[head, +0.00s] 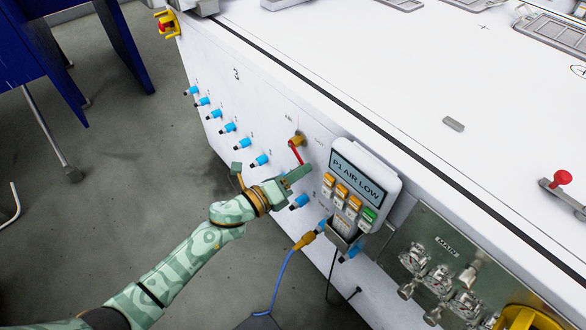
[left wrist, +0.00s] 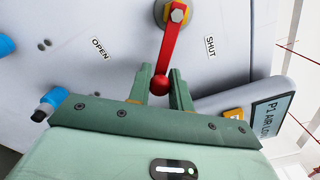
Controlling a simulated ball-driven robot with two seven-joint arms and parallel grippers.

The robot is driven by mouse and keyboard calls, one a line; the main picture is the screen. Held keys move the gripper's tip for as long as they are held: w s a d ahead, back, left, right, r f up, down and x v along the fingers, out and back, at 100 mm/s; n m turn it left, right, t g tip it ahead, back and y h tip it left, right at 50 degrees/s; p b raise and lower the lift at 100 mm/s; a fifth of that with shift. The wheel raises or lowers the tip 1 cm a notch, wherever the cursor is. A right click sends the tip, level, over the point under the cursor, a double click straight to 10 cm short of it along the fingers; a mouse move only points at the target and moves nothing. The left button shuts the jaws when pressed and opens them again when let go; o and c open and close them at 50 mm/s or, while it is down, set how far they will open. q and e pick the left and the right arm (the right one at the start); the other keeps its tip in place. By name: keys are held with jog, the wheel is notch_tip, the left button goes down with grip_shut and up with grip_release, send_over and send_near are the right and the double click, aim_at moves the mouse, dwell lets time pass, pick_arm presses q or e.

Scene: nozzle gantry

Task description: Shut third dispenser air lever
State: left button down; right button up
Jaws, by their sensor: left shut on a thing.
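The red air lever (head: 295,153) hangs from a brass pivot on the white front panel of the gantry. In the left wrist view the red lever (left wrist: 166,58) points from its pivot down to a round red knob. It lies between the OPEN label (left wrist: 98,48) on the left and the SHUT label (left wrist: 210,47) on the right. My left gripper (head: 301,172) is at the lever's free end, and in the left wrist view its green fingers (left wrist: 161,88) are closed around the knob. My right gripper is not in view.
A panel display (head: 356,176) reading "P1 AIR LOW" stands close right of my left gripper, with orange and green buttons below. Several blue fittings (head: 243,144) stick out along the panel. A blue cable (head: 284,270) hangs below. A steel MAIN plate (head: 448,262) is at lower right.

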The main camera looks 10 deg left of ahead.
pick_arm(q)
jog(key=r+n+p, duration=0.2)
jog(key=shift+s+d+n, duration=0.2)
jog(key=shift+d+n, duration=0.1)
jog(key=shift+n, duration=0.1)
jog(key=shift+s+d+r+n+p, duration=0.15)
jog(key=shift+r+n+p, duration=0.45)
jog(key=shift+n+p, duration=0.55)
jog(key=shift+r+n+p, duration=0.4)
jog(key=shift+n+p, duration=0.25)
jog(key=shift+n, duration=0.4)
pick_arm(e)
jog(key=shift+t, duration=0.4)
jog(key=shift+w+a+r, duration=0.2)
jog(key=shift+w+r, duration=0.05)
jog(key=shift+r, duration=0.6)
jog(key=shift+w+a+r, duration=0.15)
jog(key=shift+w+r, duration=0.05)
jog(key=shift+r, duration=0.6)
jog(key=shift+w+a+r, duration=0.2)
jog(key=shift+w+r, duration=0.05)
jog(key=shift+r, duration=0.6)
pick_arm(q)
jog(key=c, duration=1.3)
grip_release()
jog(key=shift+o, duration=0.2)
jog(key=shift+s, duration=0.15)
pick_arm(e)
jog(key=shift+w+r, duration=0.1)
